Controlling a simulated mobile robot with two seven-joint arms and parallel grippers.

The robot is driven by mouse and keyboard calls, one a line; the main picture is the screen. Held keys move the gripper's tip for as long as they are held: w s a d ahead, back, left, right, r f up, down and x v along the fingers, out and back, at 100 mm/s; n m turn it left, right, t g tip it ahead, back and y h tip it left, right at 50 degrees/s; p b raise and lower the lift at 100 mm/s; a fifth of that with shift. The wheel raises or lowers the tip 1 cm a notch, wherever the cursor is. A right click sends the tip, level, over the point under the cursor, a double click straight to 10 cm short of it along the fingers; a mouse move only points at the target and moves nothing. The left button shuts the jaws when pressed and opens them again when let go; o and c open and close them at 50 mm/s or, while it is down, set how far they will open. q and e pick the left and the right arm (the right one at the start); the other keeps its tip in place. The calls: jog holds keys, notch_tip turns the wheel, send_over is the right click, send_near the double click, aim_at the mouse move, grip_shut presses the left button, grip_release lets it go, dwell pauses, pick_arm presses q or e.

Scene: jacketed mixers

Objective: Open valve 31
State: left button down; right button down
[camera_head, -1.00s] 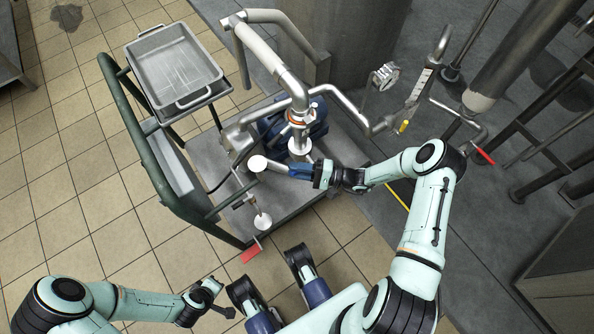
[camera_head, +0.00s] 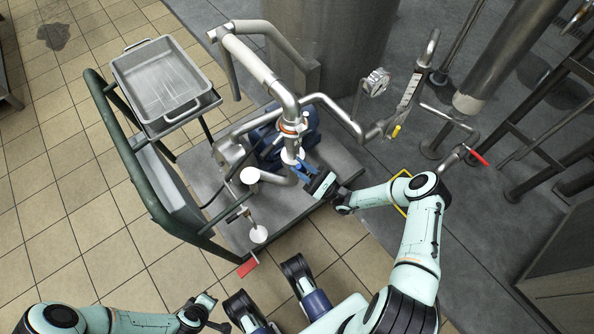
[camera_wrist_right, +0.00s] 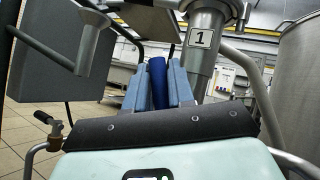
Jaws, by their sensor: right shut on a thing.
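My right gripper (camera_head: 299,168) reaches in from the right to the pipework at the middle of the head view, beside the white disc (camera_head: 290,157) under the vertical pipe. In the right wrist view its blue fingers (camera_wrist_right: 160,88) are shut on a dark blue handle-like piece (camera_wrist_right: 158,78). A square tag reading "1" (camera_wrist_right: 201,38) is on a metal pipe just right of the fingers. No number 31 is readable, so I cannot tell which part is valve 31. My left gripper (camera_head: 212,312) is at the lower left, away from the pipework; its fingers are unclear.
A grey tray (camera_head: 165,80) sits on the green-railed cart (camera_head: 125,150). Two more white discs stand near the cart, with a red handle (camera_head: 247,267) below. A gauge (camera_head: 377,82), a yellow handle (camera_head: 397,131) and a red lever (camera_head: 479,157) are to the right.

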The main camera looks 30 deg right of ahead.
jog(key=shift+d+r+m+t+h, duration=0.1)
jog(key=shift+d+m+t+h, duration=0.3)
jog(key=shift+m+t+h, duration=0.7)
jog(key=shift+d+r+m+t+h, duration=0.1)
jog(key=shift+d+m+t+h, duration=0.4)
jog(key=shift+m+h, duration=1.05)
jog(key=shift+d+m+t+h, duration=0.3)
jog(key=shift+m+t+h, duration=0.55)
jog(key=shift+m, duration=1.4)
jog(key=c, duration=1.1)
grip_release()
pick_arm(q)
jog(key=shift+s+a+f+b, duration=0.1)
jog(key=shift+s+f+b, duration=0.2)
jog(key=shift+s+f, duration=0.35)
pick_arm(e)
jog(key=v, duration=1.3)
jog(key=shift+f, duration=0.2)
